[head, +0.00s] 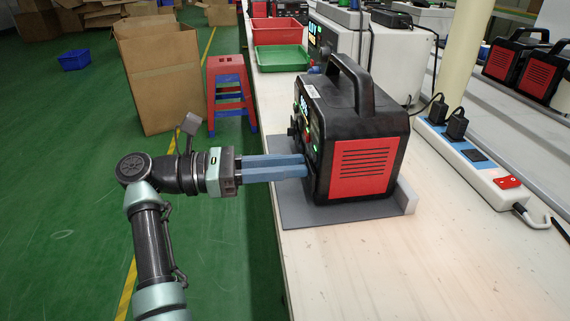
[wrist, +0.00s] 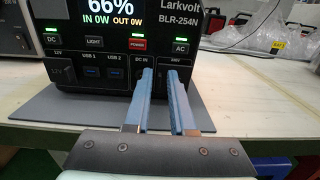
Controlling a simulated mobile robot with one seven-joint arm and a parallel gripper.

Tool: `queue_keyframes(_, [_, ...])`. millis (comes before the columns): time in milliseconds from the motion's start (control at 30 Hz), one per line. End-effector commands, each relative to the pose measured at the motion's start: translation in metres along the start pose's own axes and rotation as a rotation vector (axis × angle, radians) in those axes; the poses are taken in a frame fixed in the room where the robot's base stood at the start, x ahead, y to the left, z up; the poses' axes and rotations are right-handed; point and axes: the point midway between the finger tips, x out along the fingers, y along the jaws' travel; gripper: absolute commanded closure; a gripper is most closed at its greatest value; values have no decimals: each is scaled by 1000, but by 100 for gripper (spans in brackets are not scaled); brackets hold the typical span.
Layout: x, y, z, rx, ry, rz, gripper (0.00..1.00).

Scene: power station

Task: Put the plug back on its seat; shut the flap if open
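The black and red power station (head: 352,135) stands on a grey mat on the bench. Its front panel (wrist: 120,50) fills the upper left of the wrist view, with a lit screen, labelled buttons and a row of ports. My gripper (head: 305,165) reaches in from the left, its blue fingertips at the lower front panel. In the wrist view my gripper (wrist: 160,72) has its fingers parallel with a narrow gap, in front of the ports right of the DC IN label. I cannot make out a plug or a flap; the fingers hide that part of the panel.
The grey mat (head: 300,212) lies under the unit on the pale bench (head: 430,250). A power strip (head: 470,160) with black adapters lies to the right. Green (head: 281,58) and red trays stand farther back. A stool (head: 228,90) and a cardboard box (head: 165,75) stand on the floor.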

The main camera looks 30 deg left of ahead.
Motion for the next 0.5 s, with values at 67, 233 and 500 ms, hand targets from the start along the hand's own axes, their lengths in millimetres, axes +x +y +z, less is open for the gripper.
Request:
queue_keyframes(67, [0, 0, 0, 0, 0, -2, 64])
queue_keyframes(233, [0, 0, 0, 1, -1, 0, 64])
queue_keyframes(500, [-22, 1, 2, 1, -1, 5, 64])
